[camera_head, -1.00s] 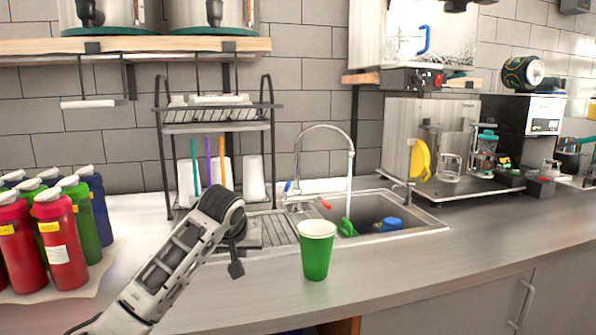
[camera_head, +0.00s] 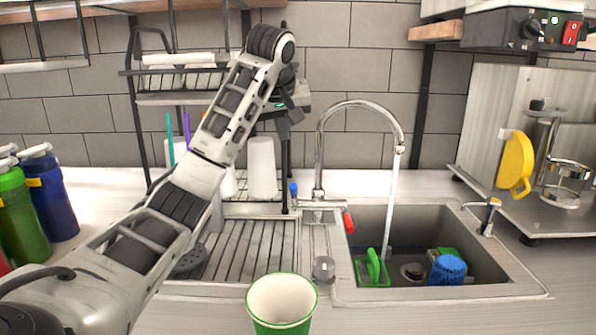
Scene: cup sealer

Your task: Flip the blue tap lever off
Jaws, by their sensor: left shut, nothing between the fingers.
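The blue tap lever (camera_head: 293,190) stands upright at the left of the chrome faucet's base, behind the sink. A red lever (camera_head: 348,222) sits on the right side of the same base. The chrome faucet (camera_head: 319,150) arches over the sink, and a stream of water (camera_head: 390,205) falls from its spout. My left gripper (camera_head: 290,118) is raised in front of the dish rack, above the blue lever and apart from it. It is shut and empty, small and dark against the rack. My right gripper is out of view.
A green cup (camera_head: 282,303) stands on the front counter. The sink (camera_head: 430,220) holds a green brush (camera_head: 374,268) and a blue sponge-like item (camera_head: 448,270). The dish rack (camera_head: 150,100) is close behind my left arm. Bottles (camera_head: 50,195) stand at left.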

